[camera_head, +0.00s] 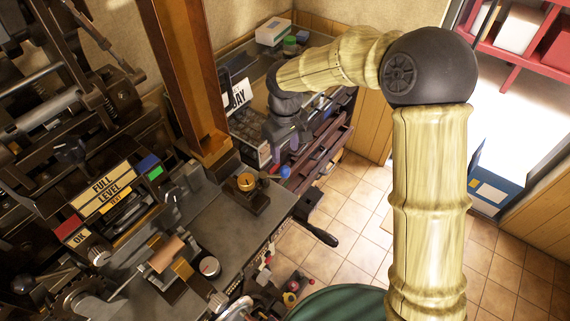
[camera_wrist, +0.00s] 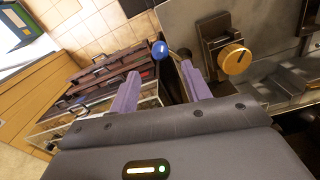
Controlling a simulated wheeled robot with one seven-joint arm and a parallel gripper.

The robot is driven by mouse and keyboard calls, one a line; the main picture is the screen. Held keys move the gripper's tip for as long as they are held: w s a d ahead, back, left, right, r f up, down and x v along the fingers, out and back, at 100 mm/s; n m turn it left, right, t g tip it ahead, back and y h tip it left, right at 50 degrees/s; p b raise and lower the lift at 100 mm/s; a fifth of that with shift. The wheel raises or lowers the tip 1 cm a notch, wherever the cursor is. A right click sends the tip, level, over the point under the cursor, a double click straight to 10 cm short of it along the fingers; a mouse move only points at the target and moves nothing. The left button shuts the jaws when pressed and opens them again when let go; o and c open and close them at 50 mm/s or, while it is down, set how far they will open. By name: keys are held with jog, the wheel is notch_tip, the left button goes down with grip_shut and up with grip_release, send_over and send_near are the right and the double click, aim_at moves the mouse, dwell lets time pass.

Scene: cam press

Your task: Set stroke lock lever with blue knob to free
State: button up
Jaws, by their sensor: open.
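The blue knob (camera_head: 285,171) of the stroke lock lever stands at the right edge of the press, just below my gripper (camera_head: 284,151) in the head view. In the wrist view the blue knob (camera_wrist: 159,49) lies beyond and between the two purple fingertips of my gripper (camera_wrist: 160,71). The fingers are apart with nothing held. They do not appear to touch the knob. The lever's arm is mostly hidden, and I cannot tell its setting.
A yellow knob (camera_head: 246,182) on a dark bracket sits on the press bed, close by; it also shows in the wrist view (camera_wrist: 235,59). A rusty column (camera_head: 184,80) rises to the left. Drawers (camera_head: 322,150) stand behind.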

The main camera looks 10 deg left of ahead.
aim_at(285, 167)
notch_tip(285, 167, down, 8)
jog(key=shift+f+p, duration=0.1)
jog(key=shift+p, duration=0.7)
jog(key=shift+c, duration=0.2)
grip_shut()
